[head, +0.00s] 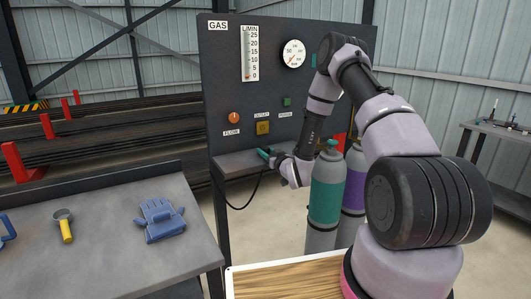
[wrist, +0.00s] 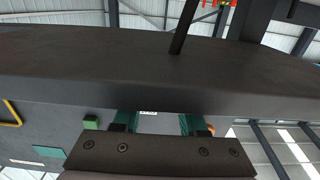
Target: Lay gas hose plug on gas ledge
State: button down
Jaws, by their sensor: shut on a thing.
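The gas ledge (head: 232,163) is a dark grey shelf on the front of the gas panel (head: 225,85). My gripper (head: 265,154), with teal fingers, is at the ledge's right part, at about the height of its top. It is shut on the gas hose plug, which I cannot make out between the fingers. A black hose (head: 242,207) loops down below the ledge near my gripper. In the wrist view the ledge (wrist: 150,70) crosses the picture as a wide dark band and hides the tips of my gripper's fingers. I cannot tell whether the plug touches the ledge.
A yellow outlet (head: 263,128), an orange flow knob (head: 234,117) and a green button (head: 287,102) are on the panel above. A teal cylinder (head: 326,200) and a purple one (head: 353,190) stand close to my arm. A workbench (head: 100,245) with a blue glove (head: 160,220) is at left.

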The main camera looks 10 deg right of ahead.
jog(key=shift+f, duration=0.15)
jog(key=shift+c, duration=2.3)
grip_release()
